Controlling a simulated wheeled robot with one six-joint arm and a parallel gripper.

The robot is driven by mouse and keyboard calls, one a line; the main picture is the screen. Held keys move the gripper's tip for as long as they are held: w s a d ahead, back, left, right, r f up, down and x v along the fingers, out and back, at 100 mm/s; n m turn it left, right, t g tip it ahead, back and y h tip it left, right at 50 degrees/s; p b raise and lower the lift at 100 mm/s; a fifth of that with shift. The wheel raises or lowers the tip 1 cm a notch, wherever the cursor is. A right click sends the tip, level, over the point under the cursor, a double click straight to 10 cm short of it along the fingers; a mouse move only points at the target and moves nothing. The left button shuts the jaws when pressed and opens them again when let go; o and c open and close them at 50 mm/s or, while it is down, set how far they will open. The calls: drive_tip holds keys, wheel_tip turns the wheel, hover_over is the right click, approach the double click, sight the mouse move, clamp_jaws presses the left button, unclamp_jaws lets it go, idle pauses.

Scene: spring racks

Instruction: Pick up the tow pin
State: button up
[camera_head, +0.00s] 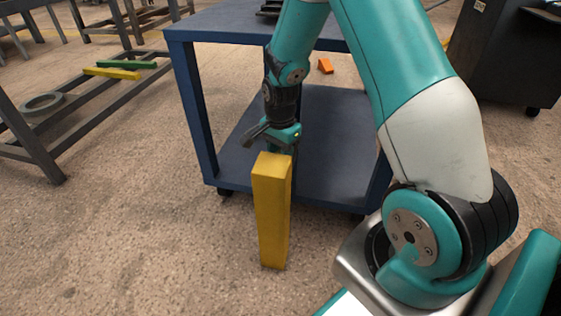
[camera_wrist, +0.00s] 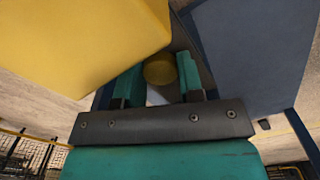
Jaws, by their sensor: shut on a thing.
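A yellow, round-ended piece, which I take to be the tow pin (camera_wrist: 160,69), sits between the two teal fingers of my gripper (camera_wrist: 160,82) in the wrist view. The fingers are shut on it. Only its rounded end shows; its length is hidden. In the head view my gripper (camera_head: 274,139) is just behind the top of a tall yellow block (camera_head: 272,210), in front of the blue cart. The pin is not clear in that view. I cannot tell whether the pin still touches anything below it.
The yellow block stands upright, close beside my gripper, and fills the upper left of the wrist view (camera_wrist: 70,40). A blue cart (camera_head: 189,115) with a lower shelf is behind. An orange piece (camera_head: 325,66) lies beyond it. A dark metal rack (camera_head: 95,105) stands left. Front-left floor is clear.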

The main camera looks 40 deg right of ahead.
drive_tip(key=shift+r, duration=0.15)
wheel_tip(320, 180, up, 20)
drive_tip(key=p, duration=0.9)
drive_tip(key=shift+o, duration=1)
drive_tip(key=shift+c, duration=1)
wheel_tip(320, 180, up, 10)
drive_tip(key=p, duration=1)
